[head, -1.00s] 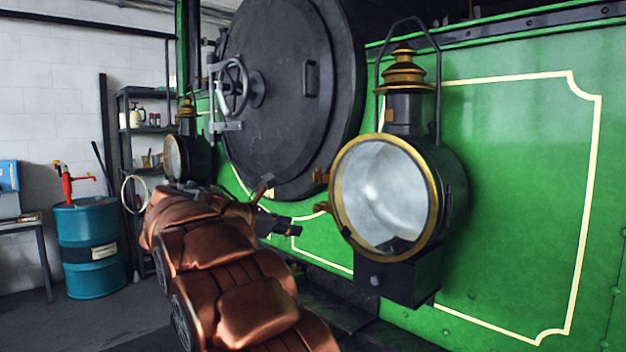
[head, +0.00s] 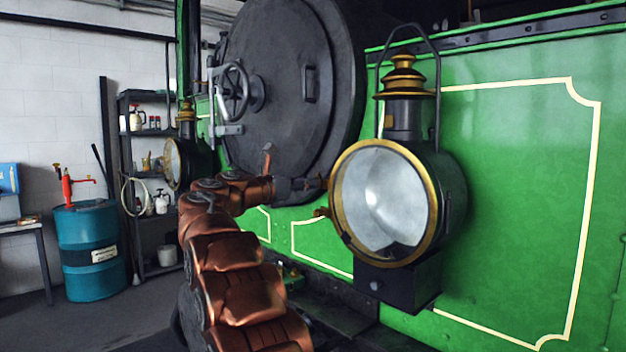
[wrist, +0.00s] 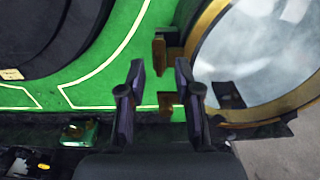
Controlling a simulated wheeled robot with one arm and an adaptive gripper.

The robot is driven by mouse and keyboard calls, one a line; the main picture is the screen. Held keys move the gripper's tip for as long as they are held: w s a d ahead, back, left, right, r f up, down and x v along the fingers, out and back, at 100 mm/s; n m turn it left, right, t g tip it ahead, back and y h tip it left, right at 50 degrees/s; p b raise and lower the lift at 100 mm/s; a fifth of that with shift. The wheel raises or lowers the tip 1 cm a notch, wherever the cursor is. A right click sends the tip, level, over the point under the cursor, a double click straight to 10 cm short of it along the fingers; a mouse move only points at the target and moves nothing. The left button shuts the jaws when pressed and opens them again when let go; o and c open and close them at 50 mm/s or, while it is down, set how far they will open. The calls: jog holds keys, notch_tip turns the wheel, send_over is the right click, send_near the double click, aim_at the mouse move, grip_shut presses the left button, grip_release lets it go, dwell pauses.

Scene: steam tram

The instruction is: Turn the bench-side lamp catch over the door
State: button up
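The large round lamp (head: 385,200) with a brass rim and pale glass door stands on the right of the green front. Two small brass pieces show at its left edge in the wrist view, one (wrist: 160,55) near the rim beyond my fingertips and one (wrist: 166,104) between my fingers; I cannot tell which is the catch. The lower piece (head: 321,212) also shows in the head view. My gripper (wrist: 160,72) is open and empty, its fingers pointing towards the pieces. In the head view my gripper (head: 318,184) is just left of the rim; contact cannot be told.
The big dark round door (head: 285,95) with its handwheel (head: 230,90) is behind my arm. A second lamp (head: 180,160) stands further left. A blue drum (head: 88,255), shelf and bench are at the far left. The green panel right of the lamp is clear.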

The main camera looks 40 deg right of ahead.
jog(key=shift+d, duration=0.8)
jog(key=shift+c, duration=0.2)
grip_shut()
